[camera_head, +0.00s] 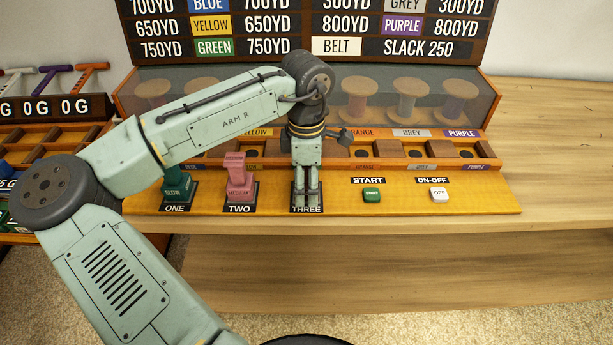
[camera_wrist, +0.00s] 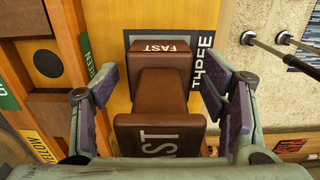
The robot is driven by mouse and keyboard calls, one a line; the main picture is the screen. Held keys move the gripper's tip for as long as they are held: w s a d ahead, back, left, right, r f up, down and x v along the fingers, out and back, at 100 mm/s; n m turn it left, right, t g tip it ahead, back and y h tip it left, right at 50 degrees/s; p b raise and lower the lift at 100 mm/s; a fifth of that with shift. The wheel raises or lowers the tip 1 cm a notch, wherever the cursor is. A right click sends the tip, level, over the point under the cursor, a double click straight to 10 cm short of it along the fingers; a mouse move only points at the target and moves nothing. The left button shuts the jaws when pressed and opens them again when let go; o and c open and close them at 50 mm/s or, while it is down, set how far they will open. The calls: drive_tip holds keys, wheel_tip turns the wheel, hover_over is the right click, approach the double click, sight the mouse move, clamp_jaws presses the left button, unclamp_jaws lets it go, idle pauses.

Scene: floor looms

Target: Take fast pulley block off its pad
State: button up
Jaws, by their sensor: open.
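The fast pulley block (camera_wrist: 158,88) is brown and marked FAST on its top and lower faces in the wrist view. It sits at the black pad marked THREE (camera_wrist: 203,62). My gripper (camera_head: 306,198) points straight down over that pad in the head view, where it hides most or all of the block. In the wrist view, the two open fingers stand on either side of the block. A gap shows beside its narrow middle, and I cannot tell whether either finger touches it.
The green slow block (camera_head: 178,184) and pink medium block (camera_head: 240,178) stand on pads ONE and TWO to the left. The START button (camera_head: 371,195) and ON-OFF button (camera_head: 439,194) are to the right. Behind is a row of compartments (camera_head: 390,150) below the clear-fronted spool case.

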drive_tip(key=shift+f, duration=0.2)
drive_tip(key=shift+c, duration=0.4)
drive_tip(key=c, duration=1.4)
drive_tip(key=shift+r, duration=0.1)
drive_tip(key=shift+r, duration=0.45)
wheel_tip(320, 180, up, 2)
drive_tip(key=shift+r+b, duration=0.1)
drive_tip(key=shift+b, duration=0.4)
drive_tip(key=shift+s+a+r+b, duration=0.1)
drive_tip(key=shift+s+r+b, duration=0.3)
drive_tip(key=shift+s, duration=2.25)
drive_tip(key=shift+s+a+r+b, duration=0.2)
drive_tip(key=shift+s+b, duration=0.3)
drive_tip(key=shift+s, duration=2.2)
drive_tip(key=shift+s+a+r+b, duration=0.1)
drive_tip(key=shift+s+r+b, duration=0.3)
drive_tip(key=shift+s, duration=2.25)
